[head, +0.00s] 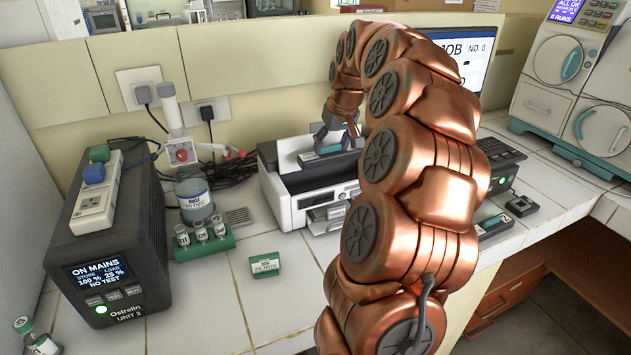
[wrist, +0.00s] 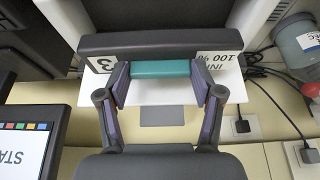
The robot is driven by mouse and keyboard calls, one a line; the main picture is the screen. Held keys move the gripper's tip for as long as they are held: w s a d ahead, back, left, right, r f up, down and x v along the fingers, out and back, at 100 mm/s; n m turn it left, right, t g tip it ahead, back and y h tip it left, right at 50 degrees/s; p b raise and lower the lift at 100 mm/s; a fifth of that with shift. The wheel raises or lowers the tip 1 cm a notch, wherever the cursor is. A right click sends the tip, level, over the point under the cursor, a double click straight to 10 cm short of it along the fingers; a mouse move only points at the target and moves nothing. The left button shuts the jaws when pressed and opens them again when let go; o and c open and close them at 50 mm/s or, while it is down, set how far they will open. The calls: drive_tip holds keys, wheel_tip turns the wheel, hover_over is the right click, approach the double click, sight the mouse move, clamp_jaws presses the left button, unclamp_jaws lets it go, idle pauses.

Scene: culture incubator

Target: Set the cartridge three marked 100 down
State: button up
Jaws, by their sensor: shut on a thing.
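The cartridge three (wrist: 160,44) is a dark bar with a teal grip. Its labels read "3" and "INK 100 %" in the wrist view. My gripper (wrist: 163,82) is shut on the teal part, one finger at each end of it. In the head view the cartridge (head: 322,154) is over the open top of a white and dark printer (head: 280,203). I cannot tell whether it touches the printer. My arm hides part of the printer's right side.
A green rack of vials (head: 204,246), a green box (head: 265,264) and a black power unit (head: 110,240) stand left. The bench's front middle is clear.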

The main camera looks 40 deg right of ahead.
drive_tip(key=shift+f+p, duration=1.2)
drive_tip(key=shift+f, duration=3.75)
drive_tip(key=shift+f, duration=0.15)
drive_tip(key=o, duration=1.4)
